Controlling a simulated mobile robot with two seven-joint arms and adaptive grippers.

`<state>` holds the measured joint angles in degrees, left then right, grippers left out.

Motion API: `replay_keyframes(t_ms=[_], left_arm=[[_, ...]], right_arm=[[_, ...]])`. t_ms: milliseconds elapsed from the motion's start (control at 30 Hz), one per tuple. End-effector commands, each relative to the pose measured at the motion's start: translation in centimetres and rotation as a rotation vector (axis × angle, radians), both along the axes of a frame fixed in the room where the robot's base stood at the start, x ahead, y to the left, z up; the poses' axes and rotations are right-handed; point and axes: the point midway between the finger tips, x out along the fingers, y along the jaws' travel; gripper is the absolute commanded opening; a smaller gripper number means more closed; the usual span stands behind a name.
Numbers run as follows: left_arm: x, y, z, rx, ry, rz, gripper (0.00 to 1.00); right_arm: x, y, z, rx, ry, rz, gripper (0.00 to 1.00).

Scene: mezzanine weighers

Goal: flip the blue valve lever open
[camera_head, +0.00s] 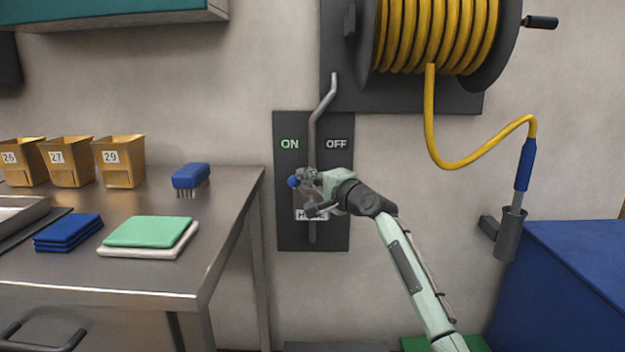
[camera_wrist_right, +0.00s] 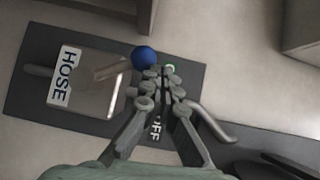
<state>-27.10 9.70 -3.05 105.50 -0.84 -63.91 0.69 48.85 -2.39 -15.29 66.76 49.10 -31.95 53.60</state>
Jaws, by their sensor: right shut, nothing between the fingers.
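The blue ball knob (camera_head: 293,182) of the valve lever shows just left of my right gripper (camera_head: 309,178) in the head view. In the wrist view the knob (camera_wrist_right: 145,58) sits at the end of a short metal rod (camera_wrist_right: 112,69) rising from a pale valve body (camera_wrist_right: 98,95). The knob lies on the ON side of the panel. My right gripper (camera_wrist_right: 163,75) is shut and empty, its fingertips close beside the knob; I cannot tell if they touch it. The gripper hides much of the valve in the head view. My left gripper is out of view.
The dark panel (camera_head: 284,225) carries ON, OFF and HOSE labels, with a pipe (camera_head: 323,100) running up. A yellow hose reel (camera_head: 436,35) hangs above right. A steel table (camera_head: 225,190) stands left, a blue box (camera_head: 580,265) right.

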Motion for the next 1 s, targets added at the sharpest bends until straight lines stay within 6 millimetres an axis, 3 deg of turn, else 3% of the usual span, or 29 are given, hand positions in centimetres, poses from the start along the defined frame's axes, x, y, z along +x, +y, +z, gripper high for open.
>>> replay_keyframes(t_ms=[167,600,1000], left_arm=[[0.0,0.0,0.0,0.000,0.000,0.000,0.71],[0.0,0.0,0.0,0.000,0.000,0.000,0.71],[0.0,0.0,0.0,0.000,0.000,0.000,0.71]], right_arm=[[-1.7,-1.3,-0.1,0.001,-0.001,-0.001,0.00],[-8.6,-6.2,0.2,-0.001,0.001,-0.002,0.00],[-9.6,-6.9,0.3,0.000,0.000,0.000,0.00]])
